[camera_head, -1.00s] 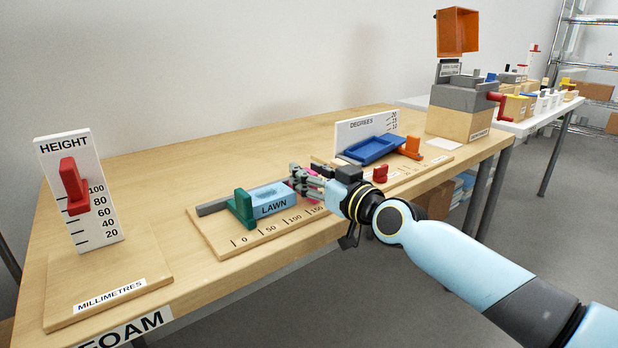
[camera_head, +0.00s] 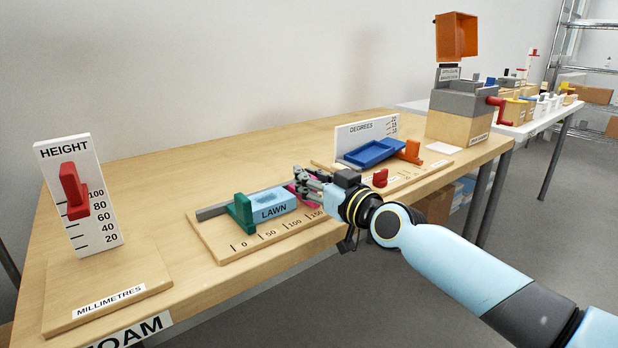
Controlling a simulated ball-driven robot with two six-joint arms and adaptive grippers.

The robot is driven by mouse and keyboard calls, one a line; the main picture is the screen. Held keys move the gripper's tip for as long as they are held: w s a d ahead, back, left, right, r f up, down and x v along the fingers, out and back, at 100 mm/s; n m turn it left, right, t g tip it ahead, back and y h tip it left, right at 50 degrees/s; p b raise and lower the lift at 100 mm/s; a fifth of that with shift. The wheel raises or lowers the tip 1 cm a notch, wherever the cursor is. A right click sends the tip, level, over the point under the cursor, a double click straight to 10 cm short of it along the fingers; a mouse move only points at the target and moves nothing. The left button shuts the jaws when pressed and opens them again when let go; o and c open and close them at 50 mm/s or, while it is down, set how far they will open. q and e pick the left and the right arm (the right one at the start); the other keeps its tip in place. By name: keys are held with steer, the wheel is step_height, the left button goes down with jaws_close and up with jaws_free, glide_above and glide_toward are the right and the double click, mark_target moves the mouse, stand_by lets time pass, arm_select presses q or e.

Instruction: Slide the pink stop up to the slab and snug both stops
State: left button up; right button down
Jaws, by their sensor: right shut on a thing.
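A light blue slab (camera_head: 270,202) labelled LAWN lies on a wooden board with a 0 to 150 scale. A green stop (camera_head: 241,213) stands at the slab's left end and looks to touch it. The pink stop (camera_head: 296,187) is at the slab's right end, mostly hidden by my right gripper (camera_head: 303,182). My right gripper is shut on the pink stop. Whether the pink stop touches the slab cannot be told. My left gripper is not in view.
A height gauge (camera_head: 80,190) with a red slider stands at the left. Behind my right arm is a DEGREES gauge (camera_head: 366,133) with a blue tray (camera_head: 371,153) and red knob (camera_head: 380,177). A grey-topped box (camera_head: 455,125) stands at the far right. The table's back middle is clear.

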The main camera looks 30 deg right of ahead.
steer(key=shift+s+a, duration=0.15)
steer(key=shift+a, duration=1.1)
steer(key=c, duration=1.3)
jaws_free()
steer(key=shift+r, duration=0.15)
step_height(320, 180, up, 10)
steer(key=shift+f, duration=0.15)
